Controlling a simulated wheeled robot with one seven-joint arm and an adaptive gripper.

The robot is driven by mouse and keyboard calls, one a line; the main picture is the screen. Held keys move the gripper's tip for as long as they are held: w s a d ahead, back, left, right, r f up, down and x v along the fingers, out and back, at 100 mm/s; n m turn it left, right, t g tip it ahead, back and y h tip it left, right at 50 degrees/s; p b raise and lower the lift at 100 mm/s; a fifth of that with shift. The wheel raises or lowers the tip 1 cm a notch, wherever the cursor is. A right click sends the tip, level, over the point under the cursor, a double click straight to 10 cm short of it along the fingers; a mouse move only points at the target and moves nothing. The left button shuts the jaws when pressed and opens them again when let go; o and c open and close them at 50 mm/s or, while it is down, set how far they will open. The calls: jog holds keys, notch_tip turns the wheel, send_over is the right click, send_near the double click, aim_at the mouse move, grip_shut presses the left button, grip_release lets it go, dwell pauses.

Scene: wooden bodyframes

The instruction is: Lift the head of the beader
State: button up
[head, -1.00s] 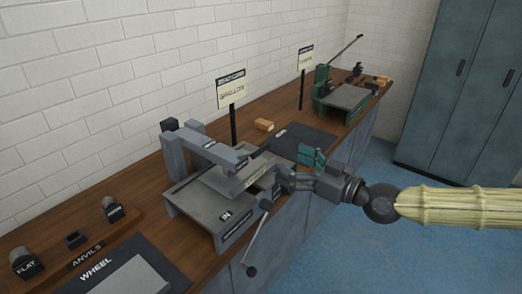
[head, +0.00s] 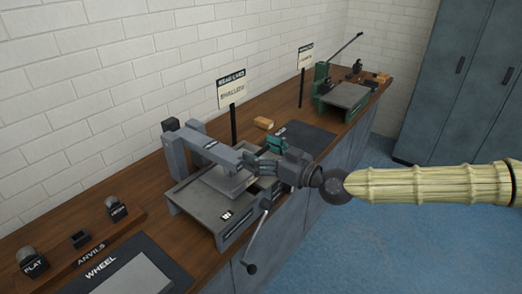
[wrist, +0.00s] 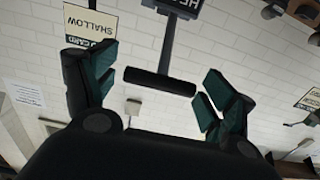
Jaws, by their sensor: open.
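The grey bench machine, seemingly the beader (head: 205,212), stands on the near part of the wooden bench. Its grey upper arm, the head (head: 205,148), reaches out over the bed toward my gripper. My gripper (head: 252,163) is open at the front end of the head. In the wrist view a dark crossbar (wrist: 160,83) on a stem hangs from a part with a partly cut-off label starting "HE" (wrist: 183,5). The bar shows between my two teal-padded fingers (wrist: 160,75), with gaps at both sides. My gripper hides the head's front end in the head view.
A lever with a dark knob (head: 250,268) hangs at the machine's front. A sign on a post (head: 232,90) stands behind it. Anvils and a wheel mat (head: 110,272) lie at the near left. A green machine (head: 340,92) stands at the far end. The blue floor is open.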

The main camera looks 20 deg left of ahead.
jog(key=c, duration=1.5)
jog(key=shift+o, duration=0.2)
jog(key=shift+r, duration=0.15)
